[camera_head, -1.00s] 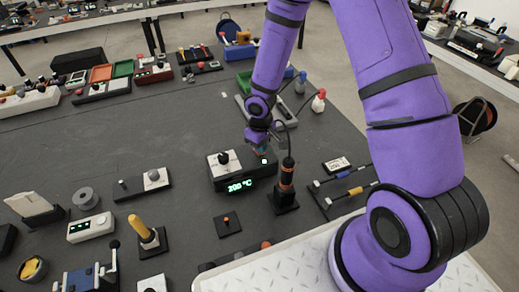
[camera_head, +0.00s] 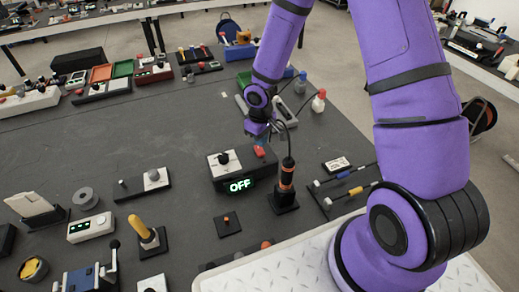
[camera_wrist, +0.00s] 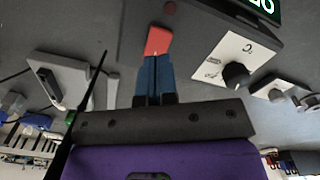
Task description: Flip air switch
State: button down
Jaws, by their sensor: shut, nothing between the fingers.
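The device with the switch is a black box (camera_head: 228,180) on the table, with a white knob panel (camera_head: 224,162) and a green display (camera_head: 240,185) reading OFF. A red switch piece (camera_head: 259,151) sits at its right side, under my gripper (camera_head: 262,141). In the wrist view, my gripper's blue fingers (camera_wrist: 154,66) are closed together with nothing between them. Their tips meet or overlap the red piece (camera_wrist: 158,40); whether they press on it is not clear. The white panel with its black knob (camera_wrist: 236,75) is right of the fingers.
A black-and-orange upright tool (camera_head: 286,178) on a black base stands close right of the box. A small black plate with an orange button (camera_head: 227,223) lies in front. A rack of rods (camera_head: 345,183) is farther right.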

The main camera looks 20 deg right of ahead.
jog(key=shift+r, duration=1.6)
jog(key=shift+r, duration=0.2)
notch_tip(320, 180, up, 14)
jog(key=m+t+h, duration=0.1)
jog(key=m, duration=0.1)
send_over(261, 152)
jog(key=s+d, duration=0.2)
jog(key=d, duration=0.2)
jog(key=s+d+r+m+t, duration=0.1)
jog(key=s+d+r+t, duration=0.1)
jog(key=s+r, duration=0.5)
jog(key=s+r+m+t+y, duration=0.1)
jog(key=s+r+m+t, duration=0.1)
jog(key=s+r, duration=1.2)
jog(key=shift+s+d+r+m, duration=0.2)
jog(key=shift+s+d+m, duration=0.25)
jog(key=shift+s, duration=0.55)
jog(key=shift+a, duration=0.1)
